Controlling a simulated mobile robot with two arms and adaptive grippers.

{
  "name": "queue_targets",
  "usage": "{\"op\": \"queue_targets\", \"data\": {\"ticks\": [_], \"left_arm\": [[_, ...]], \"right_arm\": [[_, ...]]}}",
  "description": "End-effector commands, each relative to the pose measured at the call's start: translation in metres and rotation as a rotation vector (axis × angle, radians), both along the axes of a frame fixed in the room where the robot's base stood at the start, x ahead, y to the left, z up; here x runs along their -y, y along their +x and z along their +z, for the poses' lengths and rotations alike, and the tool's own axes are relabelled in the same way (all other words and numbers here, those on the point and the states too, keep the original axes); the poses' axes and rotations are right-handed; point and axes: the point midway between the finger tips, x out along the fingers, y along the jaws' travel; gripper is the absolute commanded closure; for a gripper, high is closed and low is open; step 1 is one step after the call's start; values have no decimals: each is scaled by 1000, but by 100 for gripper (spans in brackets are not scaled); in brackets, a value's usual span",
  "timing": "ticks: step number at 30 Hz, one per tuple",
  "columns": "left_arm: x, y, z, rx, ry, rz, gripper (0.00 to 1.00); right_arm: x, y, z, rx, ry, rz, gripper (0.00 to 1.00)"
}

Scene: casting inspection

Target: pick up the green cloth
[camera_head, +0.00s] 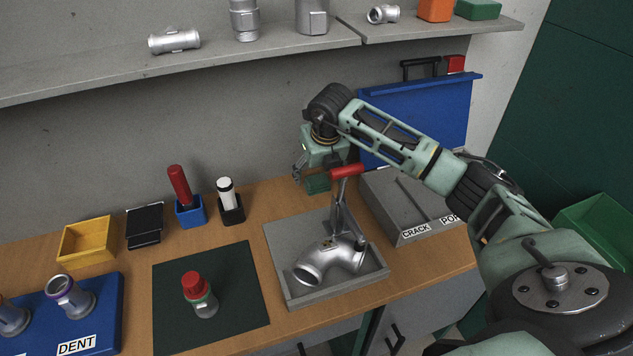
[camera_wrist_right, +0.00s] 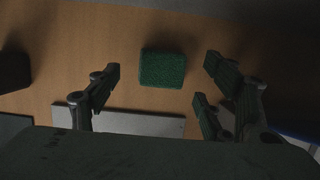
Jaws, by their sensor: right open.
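The green cloth (camera_wrist_right: 162,69), a small thick rectangle with a rough surface, lies on the wooden bench in the right wrist view. In the head view it shows (camera_head: 317,183) just behind the grey tray, below my right gripper (camera_head: 315,172). My right gripper is open and empty, pointing down. In the right wrist view its fingers stand on both sides of the cloth, with a gap on each side. I cannot tell how far above the cloth the fingertips are. My left gripper is not in view.
A grey tray (camera_head: 275,241) with a metal elbow casting (camera_head: 330,262) and a red-handled clamp (camera_head: 347,171) stands in front of the cloth. A grey CRACK bin (camera_head: 415,235) is to the right. A black holder (camera_head: 231,210) with a white-bodied marker is to the left.

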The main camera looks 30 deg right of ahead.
Motion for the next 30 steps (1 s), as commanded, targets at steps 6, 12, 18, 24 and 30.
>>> {"op": "queue_targets", "data": {"ticks": [6,12,18,24,30], "left_arm": [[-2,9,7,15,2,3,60],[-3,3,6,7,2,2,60],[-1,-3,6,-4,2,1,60],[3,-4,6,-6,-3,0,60],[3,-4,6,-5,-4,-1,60]], "right_arm": [[3,6,-25,-1,1,-1,27],[3,7,-28,1,-1,1,27],[4,7,-28,1,-1,1,40],[4,7,-28,1,0,0,57],[4,7,-27,1,0,0,75]]}}
